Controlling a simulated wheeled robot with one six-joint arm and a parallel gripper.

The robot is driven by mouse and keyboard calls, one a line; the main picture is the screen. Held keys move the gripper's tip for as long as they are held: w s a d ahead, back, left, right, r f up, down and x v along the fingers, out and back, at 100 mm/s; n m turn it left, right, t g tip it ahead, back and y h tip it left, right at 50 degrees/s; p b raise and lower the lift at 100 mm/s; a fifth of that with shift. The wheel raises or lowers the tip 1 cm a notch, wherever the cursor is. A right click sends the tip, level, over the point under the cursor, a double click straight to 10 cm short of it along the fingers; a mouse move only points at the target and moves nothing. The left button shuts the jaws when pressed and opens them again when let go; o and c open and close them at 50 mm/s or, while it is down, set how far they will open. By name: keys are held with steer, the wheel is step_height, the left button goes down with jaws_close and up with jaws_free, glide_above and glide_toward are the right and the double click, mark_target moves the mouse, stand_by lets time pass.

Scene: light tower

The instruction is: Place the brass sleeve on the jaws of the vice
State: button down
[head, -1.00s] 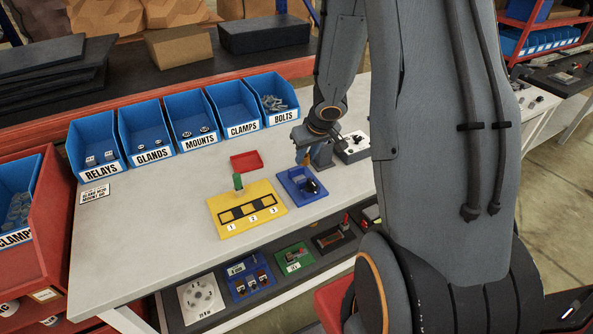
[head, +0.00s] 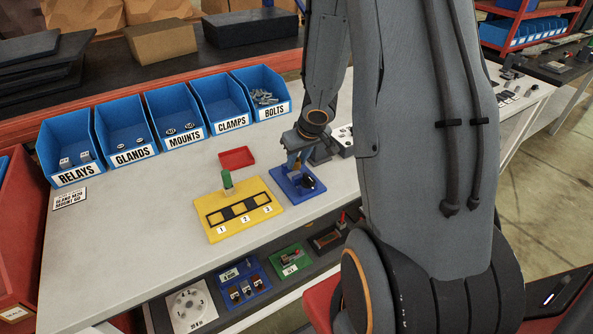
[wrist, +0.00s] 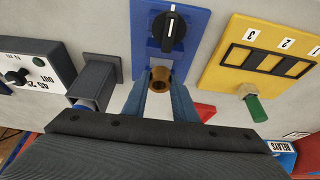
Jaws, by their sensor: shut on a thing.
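My gripper (wrist: 160,88) is shut on the brass sleeve (wrist: 160,76), a short brown-gold ring between the fingertips in the wrist view. In the head view my gripper (head: 294,162) is over the rear left part of a blue plate with a black knob; the sleeve is hard to make out there. A dark grey block-like fixture, which looks like the vice (head: 321,153), stands just right of the gripper in the head view. In the wrist view the vice (wrist: 100,67) is left of the fingers, apart from the sleeve. Its jaw gap is not clear.
The blue plate (head: 307,194) lies below my gripper. A yellow plate (head: 222,232) with a green-handled piece (head: 227,179) is to its left. A red tray (head: 237,158) lies behind. A white switch box (wrist: 28,63) stands beyond the vice. Blue bins (head: 190,128) line the back.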

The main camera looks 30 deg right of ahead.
mark_target(298, 165)
steer(key=shift+f+b, duration=1.3)
steer(key=shift+f, duration=0.35)
steer(key=shift+f, duration=0.15)
steer(key=c, duration=1.4)
jaws_free()
steer(key=shift+c, duration=0.2)
